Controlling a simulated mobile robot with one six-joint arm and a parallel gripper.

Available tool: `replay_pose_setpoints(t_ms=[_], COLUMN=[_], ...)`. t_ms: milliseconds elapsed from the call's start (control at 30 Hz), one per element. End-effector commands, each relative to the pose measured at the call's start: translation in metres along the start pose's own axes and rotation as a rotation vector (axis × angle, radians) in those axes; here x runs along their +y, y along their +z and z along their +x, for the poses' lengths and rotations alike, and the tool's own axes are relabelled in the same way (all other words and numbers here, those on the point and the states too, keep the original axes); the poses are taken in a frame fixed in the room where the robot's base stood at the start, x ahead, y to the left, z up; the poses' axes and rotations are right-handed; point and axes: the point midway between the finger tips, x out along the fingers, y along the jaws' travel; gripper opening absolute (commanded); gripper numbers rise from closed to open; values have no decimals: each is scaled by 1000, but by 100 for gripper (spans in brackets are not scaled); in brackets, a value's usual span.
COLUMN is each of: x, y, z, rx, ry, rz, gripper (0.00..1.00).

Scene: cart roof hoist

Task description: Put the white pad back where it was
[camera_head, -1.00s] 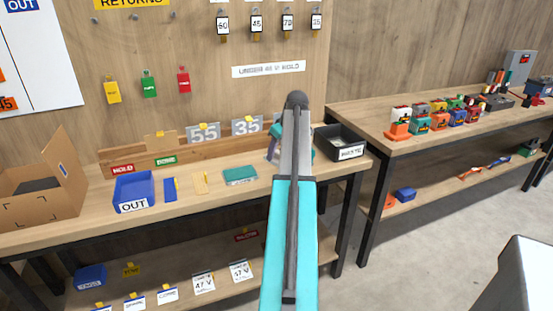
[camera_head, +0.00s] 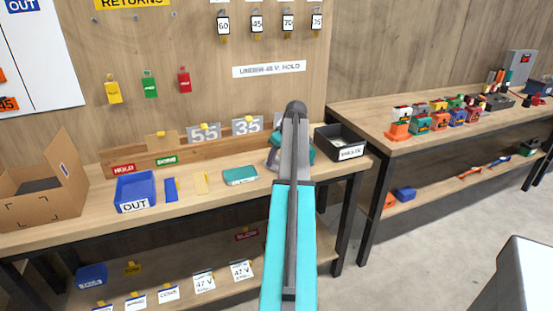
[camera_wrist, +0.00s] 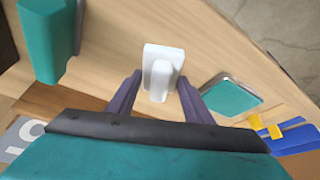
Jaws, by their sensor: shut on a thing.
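The white pad (camera_wrist: 162,60), with a raised white grip block, shows in the wrist view over the wooden bench. My gripper (camera_wrist: 157,82) is shut on it, one grey finger on each side of the block. I cannot tell whether the pad touches the bench top. In the head view my arm covers the pad and the fingers, near the right end of the bench (camera_head: 215,207).
A teal-topped grey tile (camera_head: 240,176) lies near the pad; it also shows in the wrist view (camera_wrist: 232,97). A teal block (camera_wrist: 45,40) stands on the pad's other side. A black bin (camera_head: 340,140) is at the bench's right end, a blue OUT tray (camera_head: 134,187) further left.

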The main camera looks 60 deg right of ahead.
Motion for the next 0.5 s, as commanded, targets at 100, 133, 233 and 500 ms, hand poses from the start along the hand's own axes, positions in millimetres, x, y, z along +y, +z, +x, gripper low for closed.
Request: replay_pose_setpoints(t_ms=[100,133,233,500], x=[0,0,0,0], y=[0,0,0,0], z=[0,0,0,-2], rx=[0,0,0,0], ry=[0,0,0,0], rz=[0,0,0,1], gripper=[63,65,65,65])
